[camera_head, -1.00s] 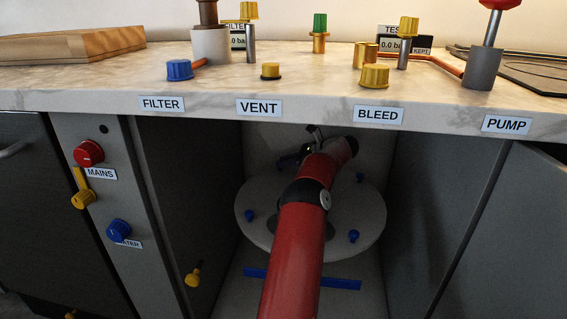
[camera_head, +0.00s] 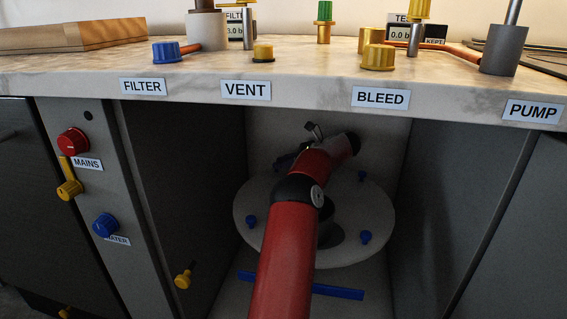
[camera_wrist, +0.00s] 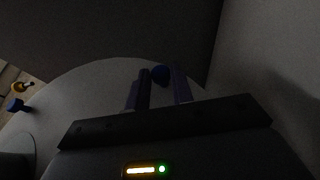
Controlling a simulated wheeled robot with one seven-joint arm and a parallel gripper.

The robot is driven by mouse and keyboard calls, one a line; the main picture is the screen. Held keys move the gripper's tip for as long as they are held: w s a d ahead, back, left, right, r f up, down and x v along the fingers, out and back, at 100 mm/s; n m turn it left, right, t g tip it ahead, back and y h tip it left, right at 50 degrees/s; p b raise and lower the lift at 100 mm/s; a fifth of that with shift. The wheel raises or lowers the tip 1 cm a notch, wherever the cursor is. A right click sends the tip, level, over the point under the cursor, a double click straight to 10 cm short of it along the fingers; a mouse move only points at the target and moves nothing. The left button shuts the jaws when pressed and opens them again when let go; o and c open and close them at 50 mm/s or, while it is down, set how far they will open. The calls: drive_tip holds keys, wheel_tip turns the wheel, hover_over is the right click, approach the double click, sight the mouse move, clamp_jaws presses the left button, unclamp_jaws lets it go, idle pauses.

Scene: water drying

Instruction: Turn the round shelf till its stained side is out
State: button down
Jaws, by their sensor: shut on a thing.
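The round shelf (camera_head: 285,245) is a pale disc inside the open cabinet under the counter. It carries several blue pegs, one at the front left (camera_head: 250,221) and one at the front right (camera_head: 366,238). My gripper (camera_wrist: 161,85) is at the far left part of the shelf, with its fingers shut on a blue peg (camera_wrist: 160,74) near the rim. My red arm covers much of the shelf's middle in the head view. A dark grey round shape (camera_head: 330,236) shows partly behind the arm. I cannot make out a stain in either view.
Grey cabinet walls stand close on both sides (camera_head: 165,190). A blue strip (camera_head: 338,292) lies on the cabinet floor. The counter edge with labels (camera_head: 246,90) runs above my arm. A yellow knob (camera_head: 183,280) sticks out at the lower left.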

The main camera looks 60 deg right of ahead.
drive_tip(key=c, duration=1.2)
unclamp_jaws()
drive_tip(key=shift+p+v, duration=0.55)
drive_tip(key=shift+v, duration=3.3)
